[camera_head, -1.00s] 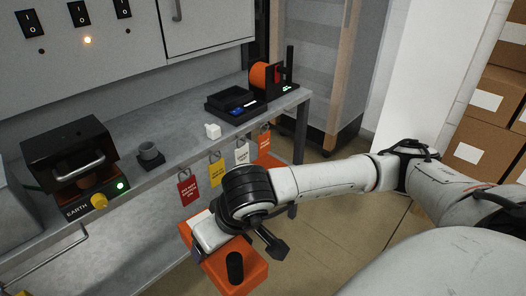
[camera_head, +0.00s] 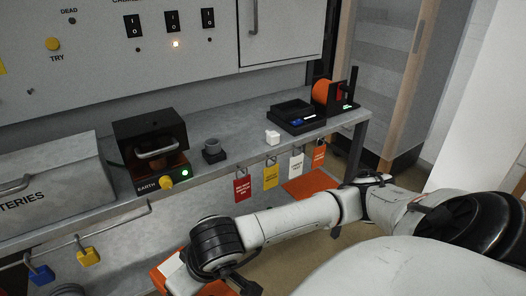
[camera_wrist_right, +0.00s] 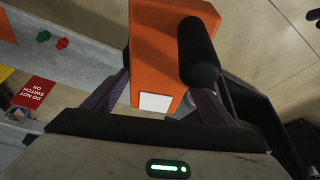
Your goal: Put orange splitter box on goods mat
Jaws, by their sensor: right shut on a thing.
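The orange splitter box (camera_wrist_right: 155,50) is in my right gripper (camera_wrist_right: 168,98), between its two fingers in the right wrist view. The box has a black cylindrical knob or handle (camera_wrist_right: 198,52) and a white label (camera_wrist_right: 155,102). In the head view the box (camera_head: 163,272) shows only in part at the bottom, below the bench front, with my wrist covering much of it. A flat orange-red patch (camera_head: 308,184) lies low under the bench's right end; I cannot tell whether it is the goods mat. My left gripper is out of view.
A batteries box (camera_head: 50,195) is at left.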

